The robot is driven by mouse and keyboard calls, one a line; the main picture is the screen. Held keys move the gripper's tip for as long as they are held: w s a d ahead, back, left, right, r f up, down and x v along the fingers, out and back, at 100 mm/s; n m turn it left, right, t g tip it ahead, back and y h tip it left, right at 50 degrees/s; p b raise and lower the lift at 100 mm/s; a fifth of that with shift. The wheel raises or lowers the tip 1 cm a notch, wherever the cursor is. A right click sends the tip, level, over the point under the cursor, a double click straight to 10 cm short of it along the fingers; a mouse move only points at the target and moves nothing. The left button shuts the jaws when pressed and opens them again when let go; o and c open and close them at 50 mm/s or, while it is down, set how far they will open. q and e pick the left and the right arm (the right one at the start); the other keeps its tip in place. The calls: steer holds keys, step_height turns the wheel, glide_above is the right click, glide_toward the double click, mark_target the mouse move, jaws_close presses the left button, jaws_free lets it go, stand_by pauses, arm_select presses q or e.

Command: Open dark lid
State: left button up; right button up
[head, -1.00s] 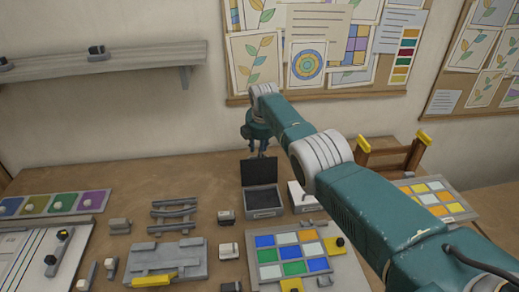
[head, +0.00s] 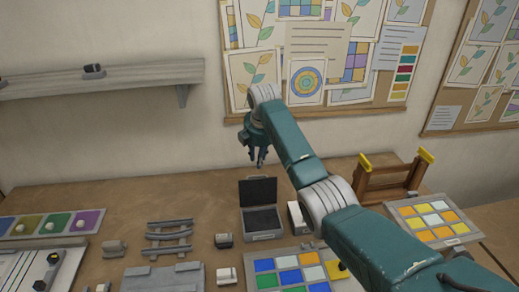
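A small grey box (head: 263,237) stands on the table with its dark lid (head: 258,191) raised upright at the back. The inside of the box looks dark. My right gripper (head: 258,162) hangs above and just behind the top edge of the lid, apart from it, fingers pointing down. A gap shows between its fingers, and nothing is seen in them. My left gripper is not in the head view.
A light box (head: 298,218) stands right of the dark-lidded one, partly behind my arm. Coloured glass panels (head: 291,270) lie in front, and a wooden rack (head: 392,178) stands at right. A grey rack (head: 168,236) lies left. The table behind the rack is clear.

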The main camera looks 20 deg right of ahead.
steer(key=v, duration=0.6)
steer(key=shift+s, duration=0.4)
steer(key=shift+s+a, duration=0.15)
steer(key=shift+a, duration=0.05)
steer(key=shift+f, duration=0.1)
